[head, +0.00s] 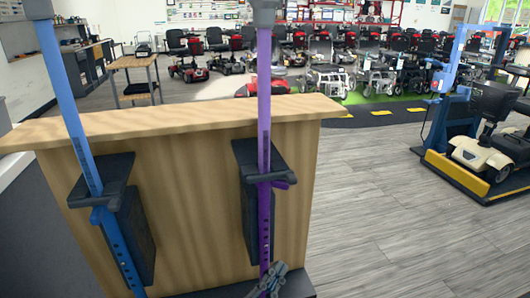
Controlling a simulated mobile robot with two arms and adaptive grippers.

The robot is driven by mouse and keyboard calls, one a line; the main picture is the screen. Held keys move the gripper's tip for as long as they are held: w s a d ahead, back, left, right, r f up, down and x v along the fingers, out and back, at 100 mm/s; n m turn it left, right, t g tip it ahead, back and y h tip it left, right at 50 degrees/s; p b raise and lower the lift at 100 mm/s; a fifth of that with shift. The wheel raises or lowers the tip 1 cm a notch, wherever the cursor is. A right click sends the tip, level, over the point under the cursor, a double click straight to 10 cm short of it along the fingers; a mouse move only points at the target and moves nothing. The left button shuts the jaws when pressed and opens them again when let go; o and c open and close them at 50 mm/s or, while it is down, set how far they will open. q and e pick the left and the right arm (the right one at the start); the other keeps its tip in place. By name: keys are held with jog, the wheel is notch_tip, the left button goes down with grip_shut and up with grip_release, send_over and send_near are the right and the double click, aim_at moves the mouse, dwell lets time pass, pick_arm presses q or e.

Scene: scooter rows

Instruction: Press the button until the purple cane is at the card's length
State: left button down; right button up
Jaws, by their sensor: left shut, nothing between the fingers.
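The purple cane (264,100) stands upright in front of a wooden panel. It passes through a dark bracket (250,160), and its lower tube (264,225) has a row of holes. A short purple piece sticks out beside the cane just below the bracket. My left gripper (269,279) is at the bottom edge, shut and empty, close to the cane's lower end; I cannot tell if it touches. The button is too small to make out, and I see no card I can identify. The cane's foot is hidden or out of frame. My right gripper is not in view.
A blue cane (63,85) leans slightly in a second dark bracket (103,180) at left. The wooden counter top (180,118) runs behind both canes. A lift with a beige scooter (485,150) stands at right. Grey floor (375,220) between is clear.

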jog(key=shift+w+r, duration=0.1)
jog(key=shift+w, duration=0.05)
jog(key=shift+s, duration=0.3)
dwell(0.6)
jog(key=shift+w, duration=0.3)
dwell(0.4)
pick_arm(q)
jog(key=shift+w+a, duration=0.1)
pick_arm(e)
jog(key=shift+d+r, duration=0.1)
